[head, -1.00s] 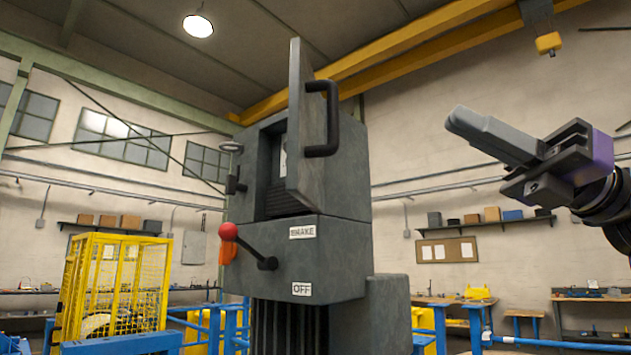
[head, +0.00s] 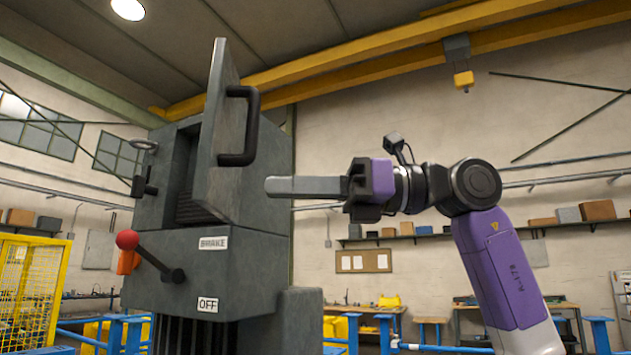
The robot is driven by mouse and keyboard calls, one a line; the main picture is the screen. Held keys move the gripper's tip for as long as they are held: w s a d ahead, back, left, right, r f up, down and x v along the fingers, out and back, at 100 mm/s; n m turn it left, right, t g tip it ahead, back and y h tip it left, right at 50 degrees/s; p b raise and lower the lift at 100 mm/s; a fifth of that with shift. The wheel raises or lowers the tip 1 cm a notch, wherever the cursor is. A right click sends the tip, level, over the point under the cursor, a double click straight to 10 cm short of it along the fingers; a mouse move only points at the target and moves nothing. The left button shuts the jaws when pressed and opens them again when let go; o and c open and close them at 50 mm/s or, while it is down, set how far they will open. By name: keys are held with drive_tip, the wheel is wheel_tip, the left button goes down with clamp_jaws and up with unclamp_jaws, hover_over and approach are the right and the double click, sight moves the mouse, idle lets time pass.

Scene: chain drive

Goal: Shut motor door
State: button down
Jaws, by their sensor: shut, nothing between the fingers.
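The motor door (head: 222,130) is a tall grey panel with a black bar handle (head: 240,126) on its right face. It stands swung open on the grey motor housing (head: 265,170), and the dark opening (head: 188,175) shows to its left. My gripper (head: 268,186) is shut and empty. Its fingers point left, to the right of the door and a little below and right of the handle in the picture. I see a gap between the fingertips and the handle; the depth between them is hard to tell.
A red-knobbed lever (head: 128,240) sticks out below the door beside the BRAKE (head: 213,243) and OFF (head: 207,305) labels. A latch (head: 145,187) and a ring (head: 144,145) sit at the housing's left. A yellow cage (head: 28,290) and blue rails (head: 350,335) stand around.

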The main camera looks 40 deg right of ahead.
sight(209, 187)
drive_tip(key=p+x, duration=0.1)
drive_tip(key=x, duration=0.6)
drive_tip(key=shift+a+p, duration=0.1)
drive_tip(key=shift+p, duration=0.25)
drive_tip(key=shift+w, duration=0.1)
